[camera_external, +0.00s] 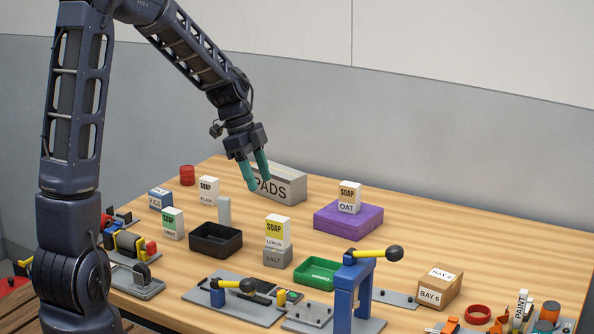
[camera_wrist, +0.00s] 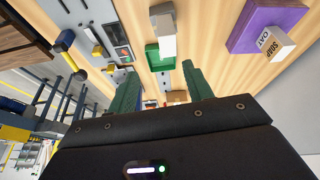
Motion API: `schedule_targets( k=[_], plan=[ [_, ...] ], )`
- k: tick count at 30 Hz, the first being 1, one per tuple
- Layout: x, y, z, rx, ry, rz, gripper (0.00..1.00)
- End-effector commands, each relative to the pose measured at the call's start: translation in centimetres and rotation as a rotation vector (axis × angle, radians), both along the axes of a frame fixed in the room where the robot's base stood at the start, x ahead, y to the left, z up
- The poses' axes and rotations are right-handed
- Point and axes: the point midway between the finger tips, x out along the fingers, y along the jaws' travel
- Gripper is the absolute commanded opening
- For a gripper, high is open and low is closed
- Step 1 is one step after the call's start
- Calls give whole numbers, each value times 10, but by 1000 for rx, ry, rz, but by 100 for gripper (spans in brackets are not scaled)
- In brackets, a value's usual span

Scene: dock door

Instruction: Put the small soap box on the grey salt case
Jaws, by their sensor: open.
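Several white soap boxes stand on the table. The lemon soap box (camera_external: 277,231), with a yellow label, stands upright on the grey salt case (camera_external: 277,259). The oat soap box (camera_external: 349,193) stands on a purple block (camera_external: 365,222); both show at the right of the wrist view, box (camera_wrist: 275,43) and block (camera_wrist: 250,22). The plain soap box (camera_external: 208,188) and the mint soap box (camera_external: 172,223) stand on the left. My gripper (camera_external: 262,184) is open and empty, in the air in front of the pads box. Its fingers (camera_wrist: 160,68) frame a green tray in the wrist view.
The pads box (camera_external: 284,185) stands at the back. A black tray (camera_external: 215,240) and a grey upright block (camera_external: 224,210) are left of the salt case; the green tray (camera_external: 318,274) is right. A blue stand (camera_external: 345,300) with a yellow lever is in front. The right-hand back table is clear.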

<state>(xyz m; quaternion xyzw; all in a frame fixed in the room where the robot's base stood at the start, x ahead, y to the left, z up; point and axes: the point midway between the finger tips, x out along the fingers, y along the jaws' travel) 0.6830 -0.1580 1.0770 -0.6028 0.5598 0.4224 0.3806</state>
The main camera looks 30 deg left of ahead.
Motion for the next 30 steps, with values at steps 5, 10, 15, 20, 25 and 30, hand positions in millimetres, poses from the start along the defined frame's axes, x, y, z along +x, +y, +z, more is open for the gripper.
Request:
schedule_targets(
  k=[5, 10, 15, 20, 25, 30],
  plan=[
    [-36, 8, 39, 54, 9, 167, 51],
    [-74, 16, 70, 93, 16, 347, 51],
    [-113, 25, 96, 118, 15, 533, 51],
    [-150, 35, 116, 125, 6, 713, 51],
    [-191, 45, 132, 118, -5, 906, 51],
    [-231, 56, 143, 90, -20, 1102, 51]
  ],
)
